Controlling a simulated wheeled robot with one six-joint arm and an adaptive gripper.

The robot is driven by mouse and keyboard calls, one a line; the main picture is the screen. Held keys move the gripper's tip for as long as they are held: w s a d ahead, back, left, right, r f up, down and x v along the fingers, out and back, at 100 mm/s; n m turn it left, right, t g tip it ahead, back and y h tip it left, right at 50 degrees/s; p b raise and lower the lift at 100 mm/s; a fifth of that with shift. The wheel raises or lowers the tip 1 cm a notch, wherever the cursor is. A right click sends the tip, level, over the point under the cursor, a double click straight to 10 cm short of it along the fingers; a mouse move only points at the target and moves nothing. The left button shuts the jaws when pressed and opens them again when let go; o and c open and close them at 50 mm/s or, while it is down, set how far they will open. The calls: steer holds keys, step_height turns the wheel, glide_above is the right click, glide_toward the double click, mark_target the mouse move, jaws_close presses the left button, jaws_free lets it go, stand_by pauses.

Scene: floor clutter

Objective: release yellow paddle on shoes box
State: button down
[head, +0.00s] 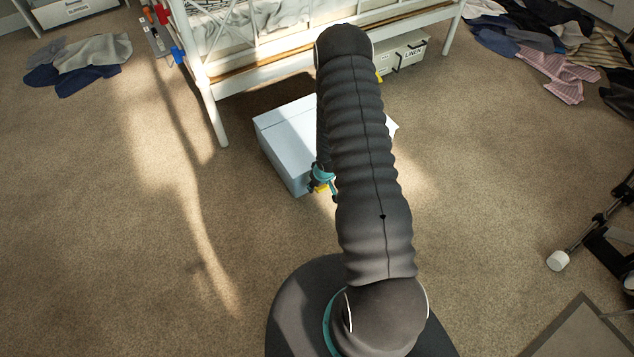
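A pale blue-grey box (287,145) stands on the carpet in front of the bed. No label is visible on it, and my arm covers its right part. My gripper (323,180) shows only as a small teal and dark piece at the left edge of my arm, by the box's front edge. A small yellow patch (321,188) shows just below it, likely part of the yellow paddle. Whether the fingers are closed on it, and whether it touches the box, is hidden.
A white bed frame (213,110) stands behind the box, with a LINEN box (404,52) under it. Clothes piles lie at far left (85,58) and far right (548,50). A black stand (600,238) is at right. Carpet at left is clear.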

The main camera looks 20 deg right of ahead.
mark_target(324, 189)
steer(key=shift+s, duration=0.1)
steer(key=c, duration=0.5)
jaws_free()
steer(key=shift+c, duration=0.2)
steer(key=v, duration=1.2)
steer(key=shift+d, duration=0.1)
